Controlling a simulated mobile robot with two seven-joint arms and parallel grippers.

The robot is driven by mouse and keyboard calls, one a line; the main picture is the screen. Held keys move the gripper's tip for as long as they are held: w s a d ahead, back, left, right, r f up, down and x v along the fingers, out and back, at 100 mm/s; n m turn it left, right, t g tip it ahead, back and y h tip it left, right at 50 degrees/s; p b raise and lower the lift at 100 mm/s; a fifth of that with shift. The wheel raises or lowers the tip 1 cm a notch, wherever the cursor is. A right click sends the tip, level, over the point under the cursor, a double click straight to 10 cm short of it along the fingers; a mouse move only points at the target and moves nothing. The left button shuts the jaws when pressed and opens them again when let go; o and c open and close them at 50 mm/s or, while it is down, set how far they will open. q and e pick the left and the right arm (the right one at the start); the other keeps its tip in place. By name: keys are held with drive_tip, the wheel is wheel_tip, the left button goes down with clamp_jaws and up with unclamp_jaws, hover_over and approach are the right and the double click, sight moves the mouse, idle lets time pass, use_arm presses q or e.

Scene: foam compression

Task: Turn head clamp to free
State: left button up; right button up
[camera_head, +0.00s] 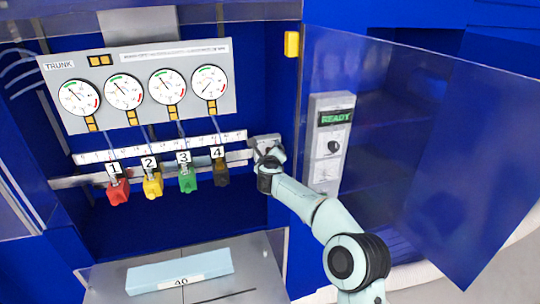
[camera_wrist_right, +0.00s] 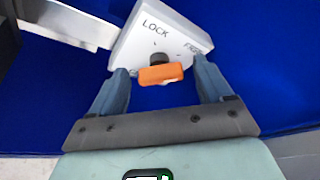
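The head clamp is a white block (camera_wrist_right: 165,32) with LOCK printed on its upper left and a second, blurred label at its right. An orange handle (camera_wrist_right: 160,74) on a dark pivot sits at its lower edge, lying nearly crosswise in the right wrist view. My right gripper (camera_wrist_right: 162,80) is open, with one finger on each side of the orange handle; a gap shows on both sides, wider at the right. In the head view my right gripper (camera_head: 268,158) is at the clamp block (camera_head: 263,141) at the rail's right end and hides the handle. My left gripper is out of view.
Red (camera_head: 117,192), yellow (camera_head: 152,186), green (camera_head: 187,180) and black (camera_head: 220,174) numbered clamps hang from the rail left of my gripper. Gauges (camera_head: 140,88) are above. A READY panel (camera_head: 328,140) and blue door (camera_head: 430,130) stand right. Light blue foam (camera_head: 180,271) lies below.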

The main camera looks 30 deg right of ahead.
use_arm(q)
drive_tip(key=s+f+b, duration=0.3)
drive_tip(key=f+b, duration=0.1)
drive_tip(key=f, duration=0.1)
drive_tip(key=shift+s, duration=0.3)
use_arm(e)
drive_tip(key=v, duration=1.3)
drive_tip(key=shift+s+a, duration=0.15)
drive_tip(key=shift+s, duration=0.05)
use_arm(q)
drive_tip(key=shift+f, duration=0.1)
